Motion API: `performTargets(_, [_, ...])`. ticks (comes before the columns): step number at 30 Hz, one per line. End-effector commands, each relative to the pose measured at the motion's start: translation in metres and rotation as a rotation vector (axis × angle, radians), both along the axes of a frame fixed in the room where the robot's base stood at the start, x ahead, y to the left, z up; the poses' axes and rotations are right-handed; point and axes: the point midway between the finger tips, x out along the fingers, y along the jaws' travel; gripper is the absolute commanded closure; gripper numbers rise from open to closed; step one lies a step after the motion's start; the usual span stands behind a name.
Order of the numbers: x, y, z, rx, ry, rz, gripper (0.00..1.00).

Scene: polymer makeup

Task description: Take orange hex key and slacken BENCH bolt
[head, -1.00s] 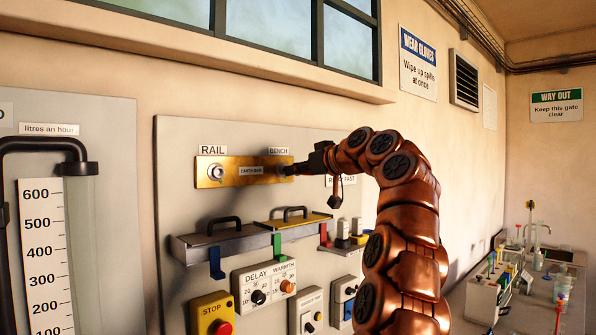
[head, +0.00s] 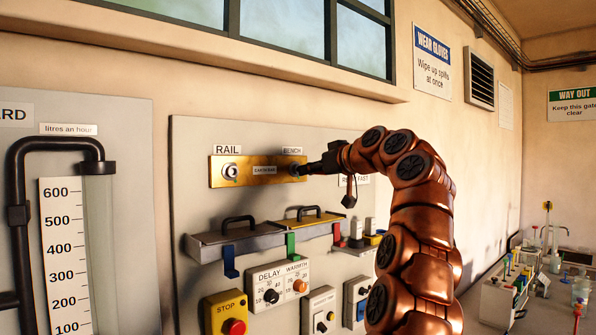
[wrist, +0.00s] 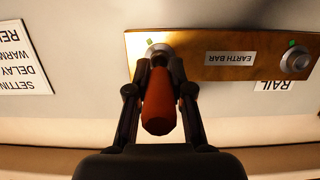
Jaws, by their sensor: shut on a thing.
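The orange hex key (wrist: 160,103) is in my gripper, with its orange-red handle between the two dark fingers in the wrist view. My gripper (head: 314,168) is shut on it at the right end of the brass earth bar (head: 220,182). The key points at the BENCH bolt (wrist: 158,50), whose rim shows just beyond the fingertips. The fingers and handle hide the key's tip, so I cannot tell how deep it sits in the bolt. The RAIL bolt (head: 230,172) is at the other end of the bar, clear of my gripper.
Below the bar, two lidded shelves (head: 240,240) with handles stick out from the panel, with blue, green and red pieces hanging there. Dials (head: 285,285) and a STOP button (head: 234,326) are lower. A bench with lab ware (head: 500,300) stands at right.

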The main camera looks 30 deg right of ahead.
Motion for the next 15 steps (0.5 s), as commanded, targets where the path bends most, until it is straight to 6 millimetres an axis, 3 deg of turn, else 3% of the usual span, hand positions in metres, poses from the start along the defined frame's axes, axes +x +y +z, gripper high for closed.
performTargets(5, [-0.0001, -0.0001, 0.0021, -0.018, -0.008, -0.001, 1.00])
performTargets(6, [-0.0001, -0.0001, 0.0021, -0.018, -0.008, -0.001, 0.77])
performTargets(15, [-0.0002, -0.0001, 0.0012, -0.017, -0.005, 0.000, 0.50])
